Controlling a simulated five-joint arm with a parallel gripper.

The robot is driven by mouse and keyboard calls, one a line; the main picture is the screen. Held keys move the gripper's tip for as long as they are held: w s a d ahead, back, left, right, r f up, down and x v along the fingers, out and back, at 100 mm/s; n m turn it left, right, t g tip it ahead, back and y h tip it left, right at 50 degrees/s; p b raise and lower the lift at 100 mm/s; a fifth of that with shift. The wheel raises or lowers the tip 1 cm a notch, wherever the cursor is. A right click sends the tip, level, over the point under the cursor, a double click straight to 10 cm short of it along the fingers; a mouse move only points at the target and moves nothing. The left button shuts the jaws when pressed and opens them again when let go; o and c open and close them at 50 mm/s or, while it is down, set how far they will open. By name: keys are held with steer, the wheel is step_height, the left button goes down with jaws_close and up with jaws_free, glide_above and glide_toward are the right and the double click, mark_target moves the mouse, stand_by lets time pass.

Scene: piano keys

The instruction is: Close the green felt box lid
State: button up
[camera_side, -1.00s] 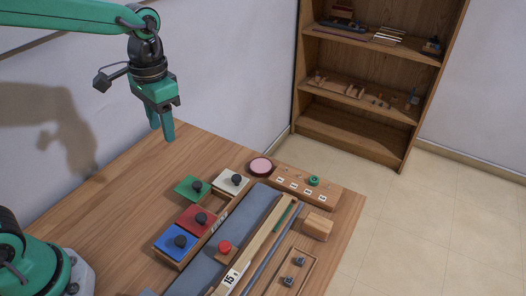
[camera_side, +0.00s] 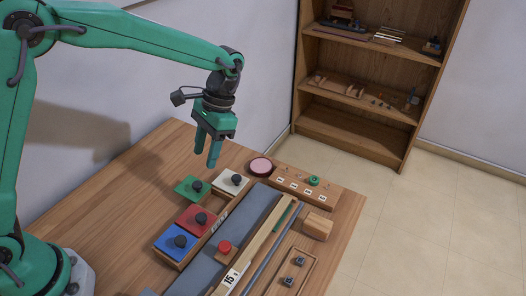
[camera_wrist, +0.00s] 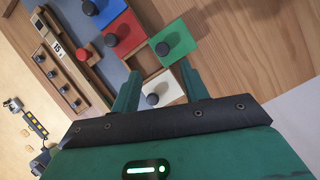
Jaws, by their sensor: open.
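The green lid (camera_side: 188,190), a square with a dark knob, lies off to the left of an uncovered compartment of the wooden box (camera_side: 218,217). The wrist view shows the green lid (camera_wrist: 182,38) beside that open compartment (camera_wrist: 141,61). Blue (camera_side: 172,244), red (camera_side: 194,222) and white (camera_side: 229,178) lids, each with a dark knob, cover the box's other compartments. My gripper (camera_side: 205,160) is open and empty, pointing down, above the table near the green and white lids. In the wrist view the white lid (camera_wrist: 168,84) shows between its fingers.
A pink round pad (camera_side: 261,167) and a wooden block with a green knob (camera_side: 314,181) stand behind the box. A grey strip with a red button (camera_side: 225,246) runs along its right. Bare table (camera_side: 115,195) lies to the left.

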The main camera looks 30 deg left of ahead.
mark_target(198, 184)
steer(key=shift+f, duration=0.1)
steer(key=shift+a+x, duration=0.2)
steer(key=shift+x, duration=3.6)
jaws_close()
